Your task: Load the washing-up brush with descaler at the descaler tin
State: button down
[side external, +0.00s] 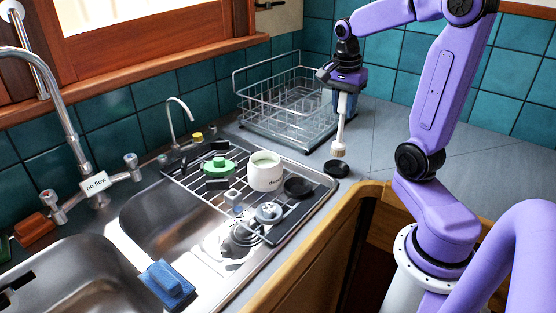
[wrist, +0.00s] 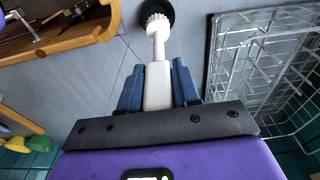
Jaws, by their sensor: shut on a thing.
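The white washing-up brush (side external: 340,128) is upright in my gripper (side external: 346,92), bristles down. My gripper is shut on its handle, and the brush also shows in the wrist view (wrist: 157,85) between the two blue fingers. The pale bristle head is just above or beside a round black disc (side external: 337,169) on the counter; I cannot tell if they touch. The white descaler tin (side external: 265,176), with partly visible lettering, stands open on the rack over the sink, left of the brush. Pale green contents show inside it.
A wire dish rack (side external: 285,110) stands behind and left of my gripper. The sink rack (side external: 200,183) also bears a green lidded item (side external: 218,167), a black round piece (side external: 298,187) and small parts. A blue sponge (side external: 167,284) lies on the sink divider. Counter to the right is clear.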

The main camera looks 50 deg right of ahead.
jog(key=w+a+r+n, duration=0.35)
jog(key=w+a, duration=0.25)
jog(key=a, duration=0.3)
jog(key=w+a+r+n, duration=0.35)
jog(key=w+a, duration=0.25)
jog(key=a, duration=0.4)
jog(key=shift+m+t, duration=0.4)
jog(key=shift+m, duration=0.1)
jog(key=shift+d+f, duration=0.15)
jog(key=shift+f, duration=1.25)
jog(key=shift+d+f, duration=0.15)
jog(key=shift+f, duration=1.35)
jog(key=shift+f, duration=1.35)
